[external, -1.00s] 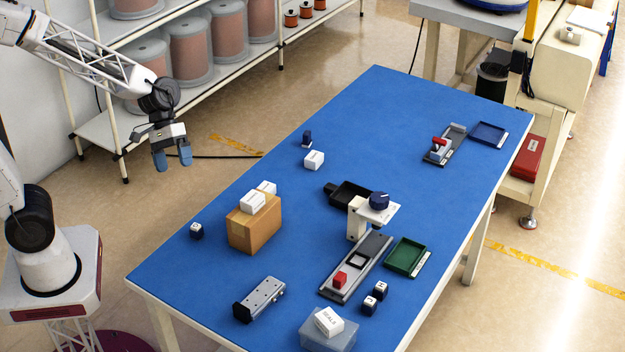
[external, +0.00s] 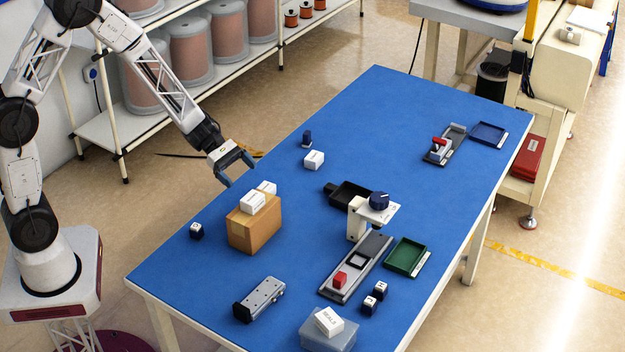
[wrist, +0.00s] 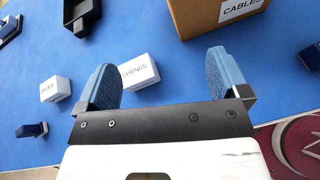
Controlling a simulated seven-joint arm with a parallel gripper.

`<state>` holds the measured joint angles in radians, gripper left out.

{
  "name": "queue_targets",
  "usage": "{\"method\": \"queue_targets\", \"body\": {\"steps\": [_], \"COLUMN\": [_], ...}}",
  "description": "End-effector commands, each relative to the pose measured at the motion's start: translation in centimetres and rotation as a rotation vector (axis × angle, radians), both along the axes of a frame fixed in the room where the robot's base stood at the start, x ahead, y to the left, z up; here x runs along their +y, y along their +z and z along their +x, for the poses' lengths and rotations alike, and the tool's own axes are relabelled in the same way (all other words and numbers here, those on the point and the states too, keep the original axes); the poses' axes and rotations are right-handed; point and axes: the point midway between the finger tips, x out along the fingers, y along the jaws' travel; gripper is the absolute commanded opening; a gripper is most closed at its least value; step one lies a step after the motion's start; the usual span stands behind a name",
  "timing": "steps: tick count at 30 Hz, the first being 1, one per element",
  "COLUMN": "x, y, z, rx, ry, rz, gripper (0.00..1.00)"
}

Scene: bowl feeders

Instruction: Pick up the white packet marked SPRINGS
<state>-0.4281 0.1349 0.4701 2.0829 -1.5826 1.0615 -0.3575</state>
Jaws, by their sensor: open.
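The white packet marked SPRINGS (wrist: 138,75) shows in the wrist view between my fingers, nearer the left one, which covers its left end. It appears to lie on the blue table beside the cardboard box. In the external view it seems to be the packet (external: 268,187) partly hidden behind the box. My gripper (external: 238,172) is open and empty, above the table's left edge and apart from the packet. Its two blue fingers (wrist: 163,68) also show in the wrist view.
The cardboard box (external: 255,232) carries a white packet (external: 252,203); CABLES is legible there in the wrist view. Another white packet (external: 314,160) lies near a dark stamp-like object (external: 307,138). A black tray (external: 350,194) stands to the right. Blue table (external: 370,120) is bare at the back.

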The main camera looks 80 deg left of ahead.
Motion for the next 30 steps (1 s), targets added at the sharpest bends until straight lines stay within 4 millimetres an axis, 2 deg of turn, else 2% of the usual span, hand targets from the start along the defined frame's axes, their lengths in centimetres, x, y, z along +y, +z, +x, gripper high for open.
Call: {"method": "queue_targets", "body": {"steps": [3, 10, 23, 30], "x": [2.2, 4.5, 4.7, 3.8], "y": [-2.5, -5.0, -5.2, -5.8], "z": [1.1, 2.1, 2.3, 3.3], "rx": [0.030, 0.059, 0.062, 0.062], "ry": [0.100, 0.208, 0.221, 0.219], "rz": [-0.063, -0.128, -0.136, -0.135], "gripper": [0.94, 0.94, 0.94, 0.94]}}
